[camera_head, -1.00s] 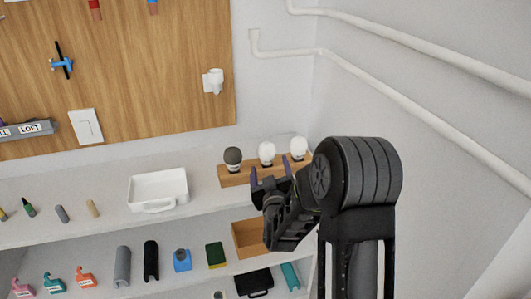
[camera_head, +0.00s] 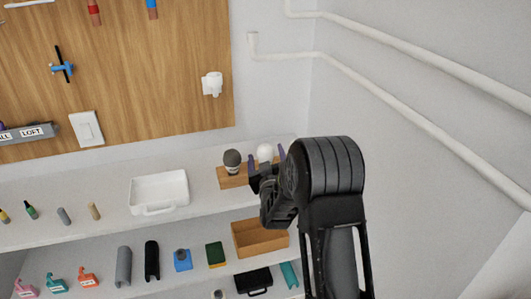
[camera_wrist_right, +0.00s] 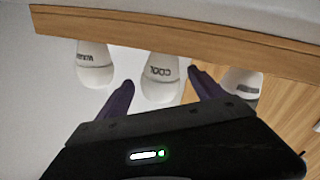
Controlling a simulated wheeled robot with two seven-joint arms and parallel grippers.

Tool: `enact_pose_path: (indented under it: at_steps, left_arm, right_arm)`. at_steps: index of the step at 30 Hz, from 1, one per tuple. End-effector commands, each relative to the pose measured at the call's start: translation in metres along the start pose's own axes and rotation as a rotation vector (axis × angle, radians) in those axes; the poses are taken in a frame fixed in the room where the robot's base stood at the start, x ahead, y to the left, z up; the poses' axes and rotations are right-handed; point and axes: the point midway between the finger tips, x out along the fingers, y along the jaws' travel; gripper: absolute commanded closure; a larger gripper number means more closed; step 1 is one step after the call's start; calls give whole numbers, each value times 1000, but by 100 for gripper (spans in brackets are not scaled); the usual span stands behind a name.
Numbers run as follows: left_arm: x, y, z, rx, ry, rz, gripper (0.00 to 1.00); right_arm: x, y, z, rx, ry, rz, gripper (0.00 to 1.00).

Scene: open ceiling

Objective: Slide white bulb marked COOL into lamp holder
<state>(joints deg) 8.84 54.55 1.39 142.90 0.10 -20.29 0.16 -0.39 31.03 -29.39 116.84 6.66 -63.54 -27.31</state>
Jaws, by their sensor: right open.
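The white bulb marked COOL (camera_wrist_right: 160,88) is the middle one of three bulbs on a wooden block (camera_wrist_right: 180,38); its top also shows in the head view (camera_head: 265,151). My right gripper (camera_wrist_right: 163,90) is open, its purple fingers on either side of the COOL bulb; in the head view the gripper (camera_head: 266,159) is at the block. I cannot tell whether the fingers touch the bulb. The white lamp holder (camera_head: 212,84) is on the wooden wall board and looks empty. My left gripper is not in view.
A white tray (camera_head: 159,190) is on the upper shelf. A wooden box (camera_head: 262,238) and several tools sit below. Pipes run along the right wall.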

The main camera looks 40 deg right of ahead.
Motion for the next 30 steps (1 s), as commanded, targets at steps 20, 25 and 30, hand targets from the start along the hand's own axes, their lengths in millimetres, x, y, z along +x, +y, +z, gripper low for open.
enact_pose_path:
  at_steps: [20, 25, 30]
  left_arm:
    - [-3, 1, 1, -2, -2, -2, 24]
    - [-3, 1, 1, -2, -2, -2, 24]
    - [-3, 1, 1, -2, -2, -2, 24]
  right_arm:
    - [14, 0, 1, 1, -1, 0, 23]
    - [14, 0, 1, 1, -1, 0, 31]
    - [14, 0, 1, 1, -1, 0, 45]
